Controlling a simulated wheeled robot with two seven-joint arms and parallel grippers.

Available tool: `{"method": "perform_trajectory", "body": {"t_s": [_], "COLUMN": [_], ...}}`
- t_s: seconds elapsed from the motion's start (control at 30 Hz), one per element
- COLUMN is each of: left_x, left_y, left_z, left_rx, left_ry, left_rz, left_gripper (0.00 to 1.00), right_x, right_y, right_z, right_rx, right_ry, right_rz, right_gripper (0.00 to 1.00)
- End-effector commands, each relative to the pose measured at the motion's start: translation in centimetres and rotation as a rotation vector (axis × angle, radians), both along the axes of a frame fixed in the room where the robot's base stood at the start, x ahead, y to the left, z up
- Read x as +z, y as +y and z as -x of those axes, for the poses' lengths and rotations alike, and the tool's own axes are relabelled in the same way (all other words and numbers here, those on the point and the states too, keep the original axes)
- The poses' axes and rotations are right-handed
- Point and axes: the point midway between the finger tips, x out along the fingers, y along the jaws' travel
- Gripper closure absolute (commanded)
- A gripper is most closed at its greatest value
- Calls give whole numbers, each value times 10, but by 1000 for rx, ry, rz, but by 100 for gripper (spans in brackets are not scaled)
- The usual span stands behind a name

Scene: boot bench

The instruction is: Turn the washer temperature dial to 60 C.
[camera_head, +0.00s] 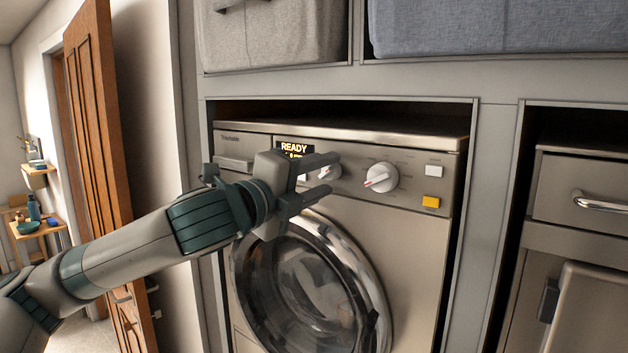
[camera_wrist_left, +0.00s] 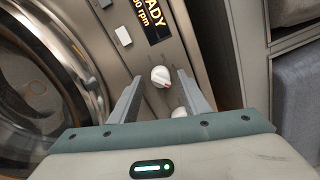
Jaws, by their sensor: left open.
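The washer (camera_head: 410,231) has a control panel with two round white dials that carry red pointer marks. The left dial (camera_head: 329,172) is partly covered by my left gripper (camera_head: 333,174) in the head view. In the left wrist view this dial (camera_wrist_left: 160,76) shows between the open fingertips of my left gripper (camera_wrist_left: 160,78), with gaps on both sides. The right dial (camera_wrist_left: 179,112) is partly hidden in the wrist view. Dial labels are too small to read. My right gripper is out of view.
A display (camera_head: 295,149) reads READY. A white button (camera_head: 433,171) and a yellow button (camera_head: 431,201) are right of the dials. The round glass door (camera_head: 310,285) is below. Cabinet frames edge the washer, with fabric bins (camera_head: 270,35) above.

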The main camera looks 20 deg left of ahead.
Motion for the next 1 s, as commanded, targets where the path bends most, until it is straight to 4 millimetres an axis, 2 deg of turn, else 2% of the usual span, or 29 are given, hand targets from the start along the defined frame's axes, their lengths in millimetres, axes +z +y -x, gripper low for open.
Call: {"method": "perform_trajectory", "body": {"t_s": [0.17,0.37,0.83,1.0], "left_x": [-1,-3,-10,-11], "left_y": [3,10,42,47], "left_z": [6,25,112,123], "left_rx": [1,1,1,2], "left_ry": [-1,-4,-5,-3], "left_rz": [0,0,-1,1], "left_gripper": [57,57,57,57], "right_x": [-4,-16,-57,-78], "right_y": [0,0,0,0], "right_z": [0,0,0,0], "right_rx": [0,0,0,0], "right_ry": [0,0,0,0], "right_rz": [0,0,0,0], "right_gripper": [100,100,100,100]}}
